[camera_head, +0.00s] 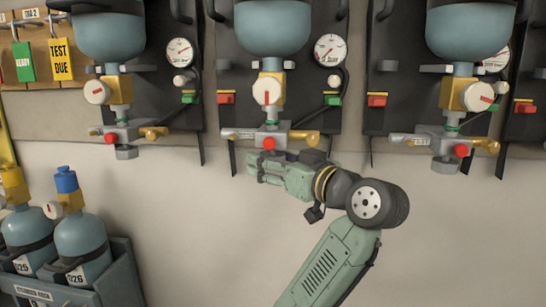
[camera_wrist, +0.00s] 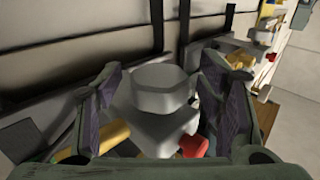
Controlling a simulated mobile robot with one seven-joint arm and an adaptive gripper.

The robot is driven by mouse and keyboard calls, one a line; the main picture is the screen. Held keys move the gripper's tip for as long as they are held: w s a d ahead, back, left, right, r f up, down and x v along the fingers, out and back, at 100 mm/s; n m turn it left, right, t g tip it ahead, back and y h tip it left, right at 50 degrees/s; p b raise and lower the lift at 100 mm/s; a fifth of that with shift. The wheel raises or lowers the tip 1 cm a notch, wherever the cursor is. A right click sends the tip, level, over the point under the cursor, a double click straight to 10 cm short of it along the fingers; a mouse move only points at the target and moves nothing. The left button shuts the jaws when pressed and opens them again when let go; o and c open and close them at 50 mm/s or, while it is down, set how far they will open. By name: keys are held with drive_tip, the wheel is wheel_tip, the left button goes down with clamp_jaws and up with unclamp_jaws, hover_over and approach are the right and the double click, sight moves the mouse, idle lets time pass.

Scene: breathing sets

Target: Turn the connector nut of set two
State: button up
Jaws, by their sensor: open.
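The middle breathing set (camera_head: 270,28) hangs on a dark backplate, with a valve block (camera_head: 270,137) below its cylinder. My gripper (camera_head: 287,160) is just under this block and hides its connector nut in the head view. In the wrist view the grey, many-sided connector nut (camera_wrist: 160,88) shows between my gripper's two purple-padded fingers (camera_wrist: 168,100). The fingers are open, one on each side of the nut, with a visible gap at the left. Contact at the right cannot be told. The red knob (camera_wrist: 194,146) and a gold fitting (camera_wrist: 104,137) lie close to the fingers.
Similar sets hang at left (camera_head: 110,35) and right (camera_head: 470,30), with dark straps beside them. A rack (camera_head: 108,277) with blue cylinders stands at lower left. Tags, one reading TEST DUE (camera_head: 61,60), hang at upper left. The wall below the sets is bare.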

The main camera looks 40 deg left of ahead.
drive_tip(key=shift+a, duration=0.1)
drive_tip(key=shift+c, duration=0.2)
drive_tip(key=c, duration=1.1)
drive_tip(key=shift+f+m+t, duration=0.1)
drive_tip(key=shift+m+t, duration=0.3)
drive_tip(key=shift+t, duration=0.2)
